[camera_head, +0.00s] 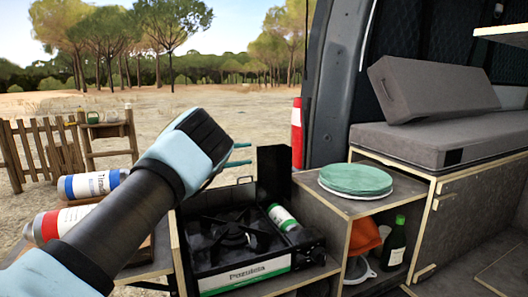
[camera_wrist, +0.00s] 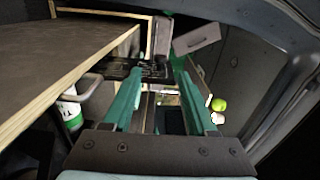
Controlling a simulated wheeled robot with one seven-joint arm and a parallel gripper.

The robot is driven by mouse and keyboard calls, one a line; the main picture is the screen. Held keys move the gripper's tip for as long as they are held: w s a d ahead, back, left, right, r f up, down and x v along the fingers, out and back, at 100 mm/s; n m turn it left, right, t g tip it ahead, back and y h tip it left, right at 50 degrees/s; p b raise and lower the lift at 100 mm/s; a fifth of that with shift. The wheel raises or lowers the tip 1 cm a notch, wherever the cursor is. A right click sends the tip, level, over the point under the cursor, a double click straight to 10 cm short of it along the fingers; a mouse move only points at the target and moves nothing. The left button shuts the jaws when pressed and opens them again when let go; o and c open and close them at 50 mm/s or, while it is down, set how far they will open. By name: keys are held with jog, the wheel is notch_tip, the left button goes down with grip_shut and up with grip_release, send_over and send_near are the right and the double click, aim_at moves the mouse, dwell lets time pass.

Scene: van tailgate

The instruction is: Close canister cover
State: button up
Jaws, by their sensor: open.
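The camp stove (camera_head: 237,240), black with a label on its front, stands on a low unit in the head view. Its canister cover (camera_head: 273,172), a dark flat panel, stands upright at the right side of the stove. The white and green gas canister (camera_head: 284,217) lies exposed in the compartment. My gripper (camera_head: 238,155) is left of the cover and above the stove, with its teal fingers pointing right. In the wrist view the fingers (camera_wrist: 158,75) are apart with nothing gripped. I cannot identify the cover clearly there.
A shelf (camera_head: 330,206) with green plates (camera_head: 355,178) is right of the stove; a dark bottle (camera_head: 394,245) stands below. Red and blue labelled cylinders lie on the left. The van door pillar rises behind the shelf. Open air lies above the stove.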

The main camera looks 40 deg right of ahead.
aim_at(264, 151)
jog(key=p+x, duration=0.2)
jog(key=x, duration=0.5)
jog(key=shift+s+d, duration=0.1)
jog(key=shift+d, duration=0.1)
grip_shut()
dwell(1.2)
